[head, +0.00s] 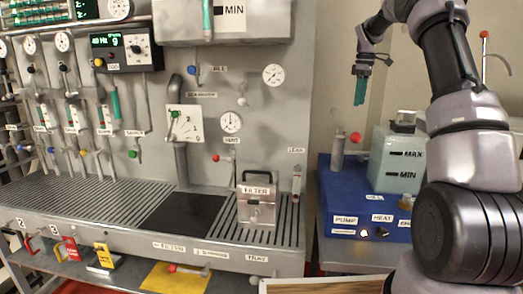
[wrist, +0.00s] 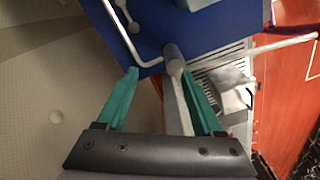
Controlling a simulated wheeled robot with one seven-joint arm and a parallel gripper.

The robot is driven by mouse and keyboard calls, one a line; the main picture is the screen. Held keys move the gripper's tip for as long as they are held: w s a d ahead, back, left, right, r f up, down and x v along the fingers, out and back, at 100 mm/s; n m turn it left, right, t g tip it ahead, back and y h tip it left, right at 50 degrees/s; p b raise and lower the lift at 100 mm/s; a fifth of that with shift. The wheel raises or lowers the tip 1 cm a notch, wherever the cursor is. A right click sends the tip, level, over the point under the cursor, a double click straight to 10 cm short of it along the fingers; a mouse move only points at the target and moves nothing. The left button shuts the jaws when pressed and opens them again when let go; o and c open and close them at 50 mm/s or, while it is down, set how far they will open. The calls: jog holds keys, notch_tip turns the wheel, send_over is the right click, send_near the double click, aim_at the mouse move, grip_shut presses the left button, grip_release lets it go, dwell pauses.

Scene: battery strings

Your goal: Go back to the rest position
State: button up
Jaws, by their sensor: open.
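My gripper (head: 361,88) hangs at the upper right of the head view, with its teal fingers pointing down. It is above and behind the blue pump unit (head: 345,205), in front of the plain wall. In the wrist view my gripper (wrist: 165,90) has its two teal fingers spread apart. A grey bar with a rounded end (wrist: 178,75) shows between the fingers in that view, and I cannot tell whether it touches them. I see nothing clearly held.
The blue unit carries a translucent tank (head: 398,160) marked MAX and MIN, and a grey cylinder with a red knob (head: 338,150). A FILTER box (head: 257,200) stands on the slotted metal deck (head: 80,195). Gauges and valves line the panel at left.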

jog(key=s+a+r+m+t, duration=0.2)
jog(key=s+a+r+m, duration=0.15)
jog(key=s+r, duration=0.45)
jog(key=s+a+r+m+t, duration=0.1)
jog(key=s+a+r+m, duration=0.3)
jog(key=s, duration=0.8)
jog(key=s+a+f+m+t, duration=0.2)
jog(key=s+f+m, duration=0.1)
jog(key=s, duration=0.7)
jog(key=s+a+f+m+t+y, duration=0.1)
jog(key=s+a+f+m+t, duration=0.1)
jog(key=s, duration=0.8)
jog(key=shift+s+a+f+m+y, duration=0.3)
jog(key=shift+a+f+m, duration=0.4)
jog(key=shift+m, duration=0.25)
jog(key=shift+r, duration=0.1)
